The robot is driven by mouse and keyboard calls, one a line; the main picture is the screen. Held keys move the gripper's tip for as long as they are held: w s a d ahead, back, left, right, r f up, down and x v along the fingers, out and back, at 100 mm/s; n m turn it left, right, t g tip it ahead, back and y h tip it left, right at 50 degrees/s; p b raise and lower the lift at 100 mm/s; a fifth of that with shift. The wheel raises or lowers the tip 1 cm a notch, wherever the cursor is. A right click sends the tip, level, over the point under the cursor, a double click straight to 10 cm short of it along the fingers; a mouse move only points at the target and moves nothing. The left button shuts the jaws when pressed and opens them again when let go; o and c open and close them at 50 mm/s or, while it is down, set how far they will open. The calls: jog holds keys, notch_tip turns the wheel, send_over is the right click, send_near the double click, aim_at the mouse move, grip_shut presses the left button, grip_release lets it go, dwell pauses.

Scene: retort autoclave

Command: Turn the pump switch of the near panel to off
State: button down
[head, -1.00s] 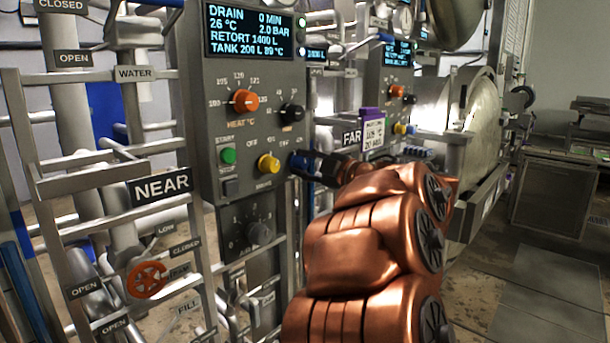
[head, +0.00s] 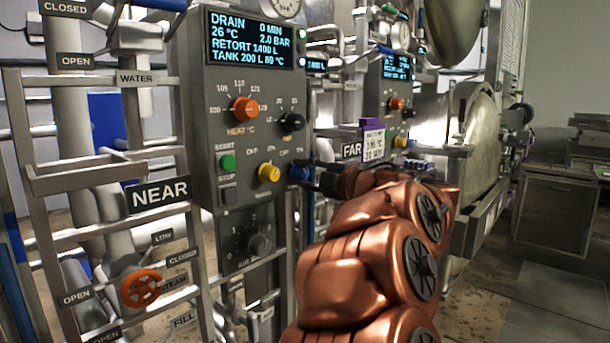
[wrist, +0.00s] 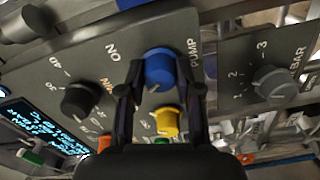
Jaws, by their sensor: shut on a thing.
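The near panel (head: 205,115) is grey, with a lit screen and several knobs, and a NEAR sign (head: 160,192) stands beside it. The blue pump switch (wrist: 160,66) sits between my fingers in the wrist view, with a PUMP label beside it. Its pale mark points down and slightly left there; ON is printed to its upper left. I cannot make out an OFF label in that view. My gripper (wrist: 160,80) is shut on the blue switch, one finger on each side. In the head view the blue switch (head: 298,172) shows at the panel's lower right edge, partly hidden by my gripper (head: 308,175).
A yellow knob (head: 268,172) is close to the left of the switch, with a green button (head: 227,162) farther left. A black knob (head: 291,122) and an orange knob (head: 245,108) are above. A FAR sign (head: 352,150) and purple-topped tag (head: 373,142) stand right.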

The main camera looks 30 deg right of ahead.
jog(key=c, duration=0.8)
grip_release()
jog(key=v, duration=1.2)
